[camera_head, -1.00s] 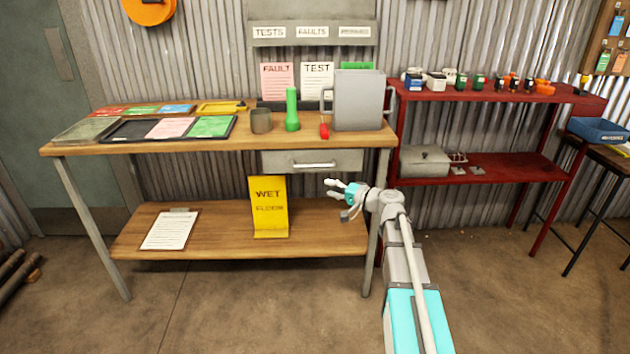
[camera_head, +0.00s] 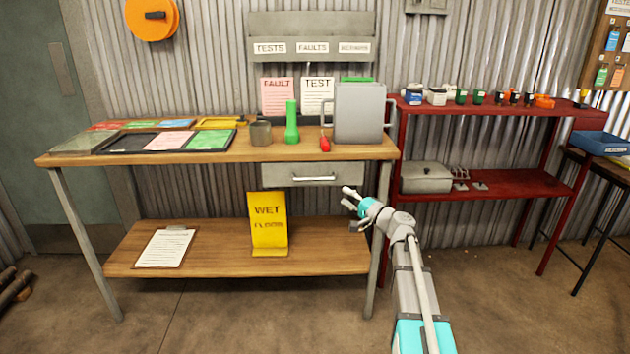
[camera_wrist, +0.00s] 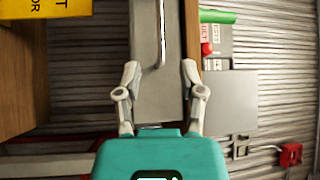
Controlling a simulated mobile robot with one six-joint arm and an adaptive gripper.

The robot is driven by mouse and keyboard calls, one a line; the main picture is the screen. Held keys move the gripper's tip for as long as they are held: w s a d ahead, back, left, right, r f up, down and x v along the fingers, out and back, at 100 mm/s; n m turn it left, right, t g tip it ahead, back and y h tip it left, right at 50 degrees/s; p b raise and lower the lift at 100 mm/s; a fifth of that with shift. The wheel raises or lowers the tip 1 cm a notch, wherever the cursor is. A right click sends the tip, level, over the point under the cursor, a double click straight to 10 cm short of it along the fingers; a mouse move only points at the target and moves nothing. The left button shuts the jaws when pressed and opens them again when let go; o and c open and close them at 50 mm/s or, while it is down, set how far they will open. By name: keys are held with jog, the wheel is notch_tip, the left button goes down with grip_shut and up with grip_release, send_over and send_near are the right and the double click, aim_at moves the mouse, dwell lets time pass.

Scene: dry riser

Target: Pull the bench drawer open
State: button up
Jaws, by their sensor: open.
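The bench drawer (camera_head: 330,176) is a grey front under the right part of the wooden bench top, with a pale horizontal bar handle (camera_head: 314,178). It looks closed. My gripper (camera_head: 347,198) is to the right of the handle and a little lower, apart from it in the head view. In the wrist view the drawer (camera_wrist: 150,95) lies ahead between the two spread fingers of my gripper (camera_wrist: 160,78), with the handle (camera_wrist: 162,35) beyond the fingertips, near the top of the picture. The fingers are open and empty.
The bench top (camera_head: 210,157) carries trays, a green torch (camera_head: 291,122), a cup and a grey case (camera_head: 359,113). A yellow wet-floor sign (camera_head: 268,222) stands on the lower shelf below the drawer. A red shelf unit (camera_head: 480,185) stands at right. Floor in front is clear.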

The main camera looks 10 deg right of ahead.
aim_at(315, 179)
jog(key=p+x, duration=0.1)
jog(key=x, duration=1.2)
jog(key=shift+w+a+p, duration=0.15)
jog(key=shift+w+p, duration=0.1)
jog(key=shift+p, duration=0.1)
grip_shut()
